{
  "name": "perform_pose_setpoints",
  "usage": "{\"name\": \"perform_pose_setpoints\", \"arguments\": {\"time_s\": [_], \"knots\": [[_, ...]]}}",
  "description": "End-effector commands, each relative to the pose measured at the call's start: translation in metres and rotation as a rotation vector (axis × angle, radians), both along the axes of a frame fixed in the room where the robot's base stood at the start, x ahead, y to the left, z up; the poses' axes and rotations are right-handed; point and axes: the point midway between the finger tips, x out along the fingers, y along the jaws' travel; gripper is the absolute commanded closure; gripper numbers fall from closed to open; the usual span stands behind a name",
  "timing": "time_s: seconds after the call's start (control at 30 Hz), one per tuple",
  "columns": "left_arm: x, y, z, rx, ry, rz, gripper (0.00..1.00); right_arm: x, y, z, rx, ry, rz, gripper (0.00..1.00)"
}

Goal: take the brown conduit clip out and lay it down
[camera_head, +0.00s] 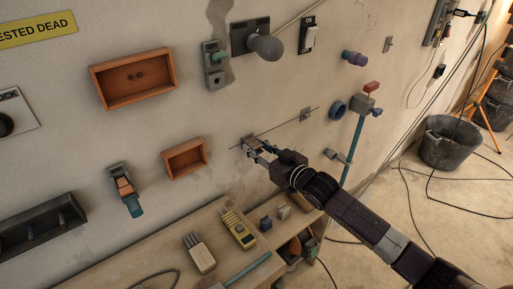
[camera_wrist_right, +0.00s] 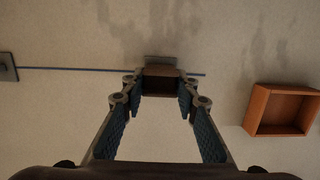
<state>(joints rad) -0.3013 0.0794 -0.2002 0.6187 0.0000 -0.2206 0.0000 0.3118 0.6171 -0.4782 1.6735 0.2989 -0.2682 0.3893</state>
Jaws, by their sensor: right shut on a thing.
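The brown conduit clip (camera_wrist_right: 162,82) sits between the fingertips of my right gripper (camera_wrist_right: 160,90) in the wrist view. It is right against a grey bracket (camera_wrist_right: 160,61) on the wall, at a thin dark rod. I cannot tell whether the clip is still seated in the bracket. In the head view my right gripper (camera_head: 257,150) reaches to the wall from the lower right, and its fingers mostly hide the clip. My left gripper is not in view.
A small orange box (camera_head: 186,158) is on the wall close by; a larger one (camera_head: 133,78) is above it. A black bucket (camera_head: 448,142) stands on the floor.

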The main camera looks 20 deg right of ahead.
Motion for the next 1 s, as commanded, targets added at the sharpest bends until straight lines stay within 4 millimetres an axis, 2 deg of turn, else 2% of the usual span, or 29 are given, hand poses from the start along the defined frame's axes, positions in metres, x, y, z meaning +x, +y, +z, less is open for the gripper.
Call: {"name": "perform_pose_setpoints", "arguments": {"time_s": [1.0], "knots": [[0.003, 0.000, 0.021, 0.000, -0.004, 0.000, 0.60, -0.026, -0.009, 0.000, 0.000, 0.001, 0.000, 1.00]]}}
